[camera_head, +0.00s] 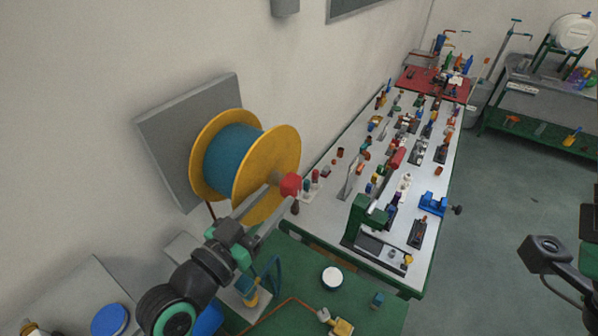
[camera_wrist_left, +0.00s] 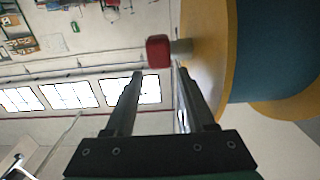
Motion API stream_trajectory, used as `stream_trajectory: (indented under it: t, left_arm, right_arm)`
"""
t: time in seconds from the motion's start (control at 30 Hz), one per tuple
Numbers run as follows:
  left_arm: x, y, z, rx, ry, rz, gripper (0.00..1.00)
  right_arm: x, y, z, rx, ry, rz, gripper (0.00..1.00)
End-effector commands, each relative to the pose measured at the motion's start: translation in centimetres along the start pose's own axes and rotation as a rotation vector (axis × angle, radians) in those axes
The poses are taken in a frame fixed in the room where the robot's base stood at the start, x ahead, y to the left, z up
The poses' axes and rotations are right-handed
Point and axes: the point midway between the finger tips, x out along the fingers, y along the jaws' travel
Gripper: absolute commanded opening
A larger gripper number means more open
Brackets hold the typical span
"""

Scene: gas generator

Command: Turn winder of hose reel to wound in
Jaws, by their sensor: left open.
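The hose reel has two yellow flanges (camera_head: 272,160) and blue hose (camera_head: 230,150) wound between them, on a grey wall plate. Its winder is a red knob (camera_head: 290,185) on a short grey stem, standing out from the near flange. My left gripper (camera_head: 277,202) is open, with its fingers reaching up to the winder. In the left wrist view, the red knob (camera_wrist_left: 158,52) shows just beyond and between the open fingertips (camera_wrist_left: 158,72), with the yellow flange (camera_wrist_left: 208,60) close on the right. I cannot tell whether a finger touches the knob.
A green bench (camera_head: 295,262) with a white round item (camera_head: 332,278) lies below the reel. A long light table (camera_head: 330,208) crowded with small parts and tools stands to the right. The wall is close behind the reel. Open floor (camera_head: 500,200) lies farther right.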

Motion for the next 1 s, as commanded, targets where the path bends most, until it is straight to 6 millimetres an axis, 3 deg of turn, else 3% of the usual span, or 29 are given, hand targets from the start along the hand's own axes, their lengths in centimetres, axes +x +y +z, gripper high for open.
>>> stream_trajectory:
  t: [0.2,0.4,0.6,0.83,0.87,1.0]
  left_arm:
    - [4.9,0.1,-0.1,-0.001,0.0,0.003,0.55]
    - [8.3,0.1,-0.1,-0.001,0.001,0.001,0.55]
    - [9.7,0.0,-0.1,0.0,0.001,0.0,0.55]
    - [9.8,0.0,-0.1,0.001,0.002,-0.001,0.55]
    - [9.8,0.0,-0.1,0.001,0.002,-0.001,0.53]
    - [9.8,0.0,-0.1,0.001,0.002,-0.001,0.28]
  right_arm:
    - [-0.2,0.0,0.2,0.0,0.0,0.0,0.72]
    - [-0.2,0.0,0.2,0.0,0.0,0.0,0.72]
    - [-0.3,0.0,0.3,0.0,0.0,0.0,0.72]
    - [-0.3,0.0,0.2,0.0,0.0,0.0,0.72]
    - [-0.3,0.0,0.2,0.0,0.0,0.0,0.72]
    - [-0.3,0.0,0.3,0.0,-0.001,0.0,0.72]
